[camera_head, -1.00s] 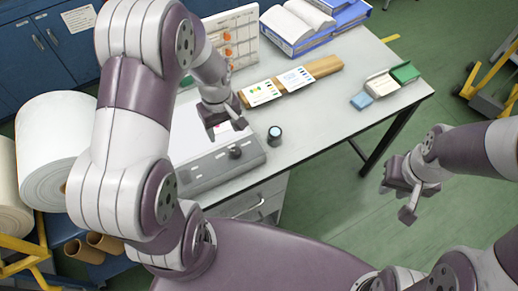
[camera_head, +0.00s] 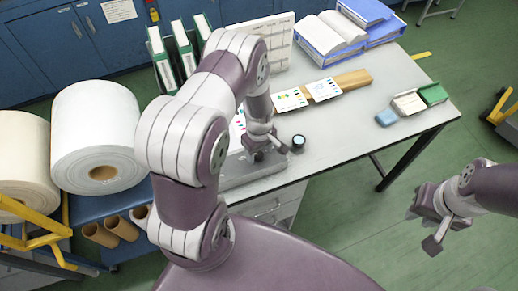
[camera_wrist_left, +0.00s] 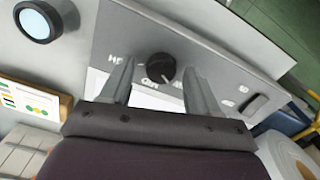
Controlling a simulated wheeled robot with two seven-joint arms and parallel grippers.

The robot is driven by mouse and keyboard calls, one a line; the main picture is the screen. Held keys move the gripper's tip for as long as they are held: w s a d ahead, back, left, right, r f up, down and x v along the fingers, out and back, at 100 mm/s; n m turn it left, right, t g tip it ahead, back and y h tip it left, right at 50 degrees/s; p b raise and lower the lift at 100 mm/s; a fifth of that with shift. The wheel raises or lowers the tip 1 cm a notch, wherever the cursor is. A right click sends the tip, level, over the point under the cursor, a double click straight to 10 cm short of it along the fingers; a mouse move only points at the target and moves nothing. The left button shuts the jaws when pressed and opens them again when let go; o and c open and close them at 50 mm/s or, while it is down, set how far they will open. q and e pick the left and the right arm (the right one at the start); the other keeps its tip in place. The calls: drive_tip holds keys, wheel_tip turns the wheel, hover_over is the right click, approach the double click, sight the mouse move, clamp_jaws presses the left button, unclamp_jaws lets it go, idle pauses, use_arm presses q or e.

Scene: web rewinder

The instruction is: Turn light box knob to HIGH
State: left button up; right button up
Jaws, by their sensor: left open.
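The grey light box (camera_head: 252,172) lies at the near edge of the table and is partly hidden by my left arm. Its black round knob (camera_wrist_left: 161,68) shows in the left wrist view, with a pale pointer mark and white lettering on the panel around it; some letters are covered. My left gripper (camera_head: 267,147) is down at the box in the head view, hiding the knob there. In the left wrist view its open fingers (camera_wrist_left: 160,85) stand on either side of the knob, with visible gaps. My right gripper (camera_head: 422,226) is open and empty, right of the table over the floor.
A round jar (camera_head: 298,142) with a pale blue top stands close to the box's right end; it also shows in the left wrist view (camera_wrist_left: 37,22). Printed cards (camera_head: 290,100) lie behind. Large paper rolls (camera_head: 97,135) stand at left. The right tabletop has free room.

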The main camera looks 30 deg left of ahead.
use_arm(q)
drive_tip(key=shift+s+f, duration=0.1)
drive_tip(key=shift+f, duration=0.1)
drive_tip(key=c, duration=1)
drive_tip(key=shift+c, duration=0.2)
drive_tip(key=shift+m, duration=0.3)
drive_tip(key=m, duration=0.5)
drive_tip(key=shift+b, duration=0.4)
drive_tip(key=m, duration=0.6)
drive_tip(key=shift+m+b, duration=0.35)
drive_tip(key=shift+m, duration=0.05)
drive_tip(key=m, duration=1.1)
drive_tip(key=shift+b, duration=0.4)
drive_tip(key=shift+r+m, duration=0.1)
drive_tip(key=shift+m, duration=0.3)
